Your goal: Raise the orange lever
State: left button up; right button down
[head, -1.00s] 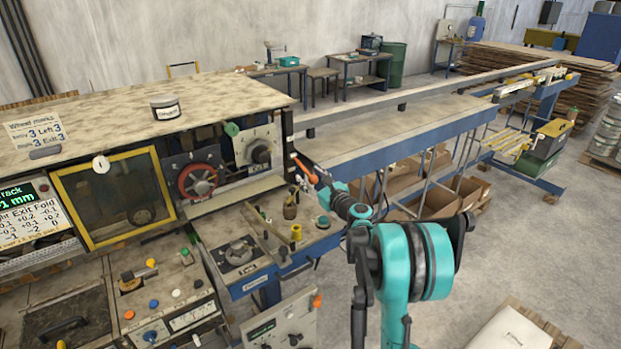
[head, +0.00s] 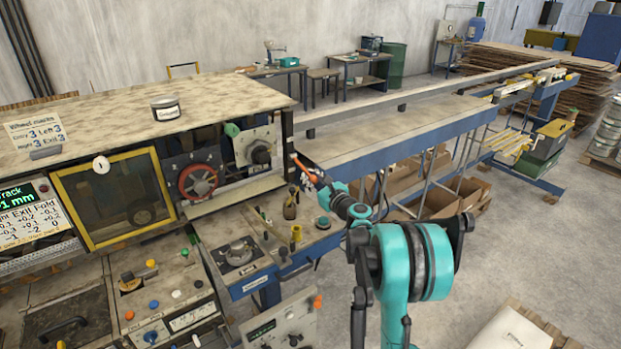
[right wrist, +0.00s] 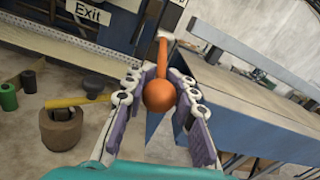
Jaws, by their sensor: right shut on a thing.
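My right gripper is shut on the lever at this knob. My left gripper is not in view.
An Exit sign (right wrist: 89,14) is on the machine. A long blue-framed conveyor (head: 400,150) runs away behind the lever.

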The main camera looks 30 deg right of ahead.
aim_at(306, 171)
jog(key=shift+s+r+g+p, duration=0.1)
jog(key=shift+r+g+p, duration=0.3)
jog(key=shift+r+p, duration=0.3)
jog(key=r+g+p, duration=0.2)
jog(key=p, duration=0.1)
jog(key=r+g+p, duration=0.2)
jog(key=p, duration=0.2)
jog(key=w+r+g+p, duration=0.1)
jog(key=r+g+p, duration=0.1)
jog(key=g+p, duration=0.1)
jog(key=shift+r+p, duration=0.4)
jog(key=shift+p, duration=0.1)
jog(key=shift+w+r+g+h+p, duration=0.35)
jog(key=shift+r+g+p, duration=0.25)
jog(key=shift+g+p, duration=0.25)
jog(key=shift+w+a+r, duration=0.1)
jog(key=shift+w+r, duration=0.25)
jog(key=c, duration=1.2)
grip_release()
jog(key=shift+w, duration=0.1)
jog(key=v, duration=1.2)
